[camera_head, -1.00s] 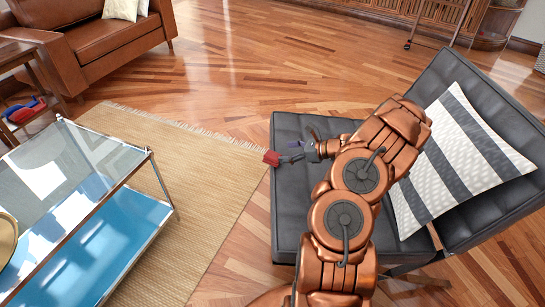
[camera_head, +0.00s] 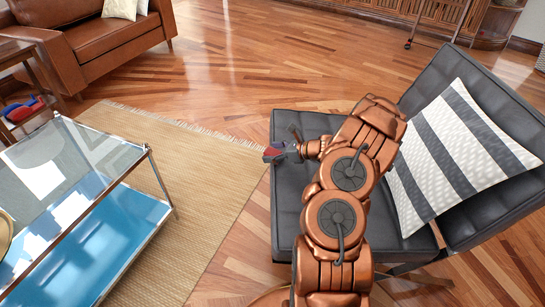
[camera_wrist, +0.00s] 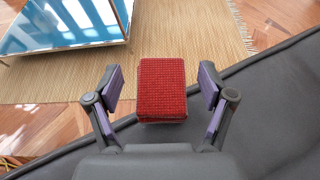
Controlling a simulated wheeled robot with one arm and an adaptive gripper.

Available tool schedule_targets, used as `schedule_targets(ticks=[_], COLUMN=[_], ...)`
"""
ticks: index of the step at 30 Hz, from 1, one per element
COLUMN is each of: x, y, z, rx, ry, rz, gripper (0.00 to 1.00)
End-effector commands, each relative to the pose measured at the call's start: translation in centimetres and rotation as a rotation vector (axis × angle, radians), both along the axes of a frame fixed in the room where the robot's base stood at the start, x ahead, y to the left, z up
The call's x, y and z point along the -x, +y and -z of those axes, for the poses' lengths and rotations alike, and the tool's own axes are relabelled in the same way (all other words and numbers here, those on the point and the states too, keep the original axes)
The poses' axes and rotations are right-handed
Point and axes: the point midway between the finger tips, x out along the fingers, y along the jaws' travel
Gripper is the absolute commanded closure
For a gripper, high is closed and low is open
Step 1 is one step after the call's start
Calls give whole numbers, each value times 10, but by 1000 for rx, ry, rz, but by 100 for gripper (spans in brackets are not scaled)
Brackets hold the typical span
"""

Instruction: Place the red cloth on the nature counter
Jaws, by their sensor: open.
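The red cloth (camera_wrist: 162,88) is a small folded block with a woven texture, at the front edge of the dark chair seat in the wrist view. In the head view only a small bit of red (camera_head: 268,151) shows at the seat's left edge, mostly hidden by my gripper (camera_head: 277,152). My gripper (camera_wrist: 160,86) is open, with one finger on each side of the cloth and a gap visible on both sides. No surface in view can be told for certain to be the nature counter.
The black chair (camera_head: 294,215) holds a striped pillow (camera_head: 455,160). A glass table (camera_head: 150,152) with a blue lower shelf (camera_head: 115,235) stands left on a tan rug (camera_head: 200,190). A brown sofa (camera_head: 115,45) is behind. The wood floor (camera_head: 270,70) beyond is clear.

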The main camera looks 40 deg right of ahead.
Motion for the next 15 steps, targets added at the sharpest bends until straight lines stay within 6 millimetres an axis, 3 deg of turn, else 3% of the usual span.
schedule_targets(ticks=[4, 15], x=[0, 0], y=[0, 0], z=[0, 0], rx=[0, 1], ry=[0, 1], rz=[0, 0], gripper=[19, 57])
